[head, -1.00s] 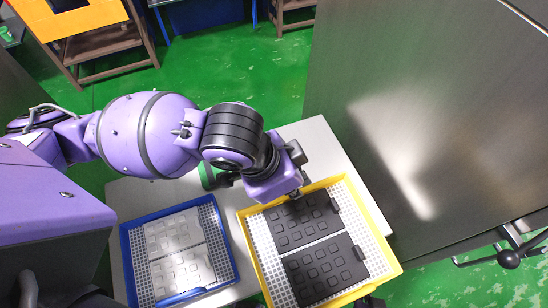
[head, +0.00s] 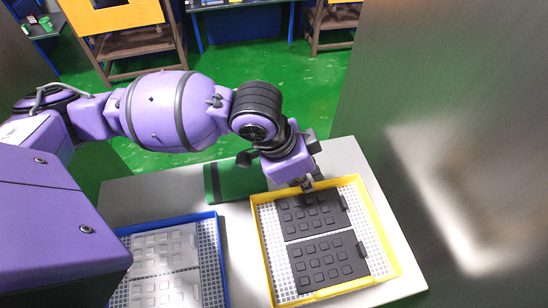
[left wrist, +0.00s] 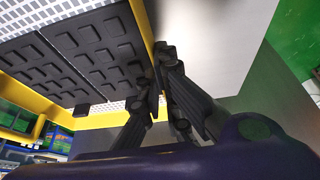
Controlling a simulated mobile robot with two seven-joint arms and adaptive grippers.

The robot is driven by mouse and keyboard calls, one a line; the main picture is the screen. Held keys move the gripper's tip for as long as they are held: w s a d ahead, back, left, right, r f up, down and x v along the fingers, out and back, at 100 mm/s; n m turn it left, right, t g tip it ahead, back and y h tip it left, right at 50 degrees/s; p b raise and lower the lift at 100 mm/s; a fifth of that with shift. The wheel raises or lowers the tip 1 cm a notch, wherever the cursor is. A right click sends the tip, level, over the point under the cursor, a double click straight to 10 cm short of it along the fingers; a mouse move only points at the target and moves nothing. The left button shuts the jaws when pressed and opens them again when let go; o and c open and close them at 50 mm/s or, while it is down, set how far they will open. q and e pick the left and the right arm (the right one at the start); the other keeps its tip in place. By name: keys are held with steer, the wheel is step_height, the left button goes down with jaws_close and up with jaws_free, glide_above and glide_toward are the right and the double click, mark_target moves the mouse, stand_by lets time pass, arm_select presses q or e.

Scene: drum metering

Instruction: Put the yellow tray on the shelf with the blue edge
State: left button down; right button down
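The yellow tray (head: 383,232) is at the right of the pale table in the head view. It has a white grid floor and holds two black panels with raised squares. My left gripper (head: 307,187) is at the tray's back rim. In the left wrist view its dark fingers (left wrist: 166,60) are close together and appear to pinch the yellow rim (left wrist: 142,18). Whether the tray is lifted off the table is unclear. My right gripper is not in view. A blue-edged structure (head: 240,5) stands at the back, only partly visible; I cannot tell whether it is the shelf.
A blue tray (head: 222,262) with pale panels lies left of the yellow tray. A green object (head: 222,184) is on the table (head: 150,197) behind it. Brown racks (head: 140,70) stand at the back. A large grey metal surface (head: 440,120) rises at right. Green floor lies between.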

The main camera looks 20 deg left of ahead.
arm_select(q)
step_height(320, 180, down, 3)
steer(key=shift+r, duration=0.1)
steer(key=c, duration=2)
jaws_free()
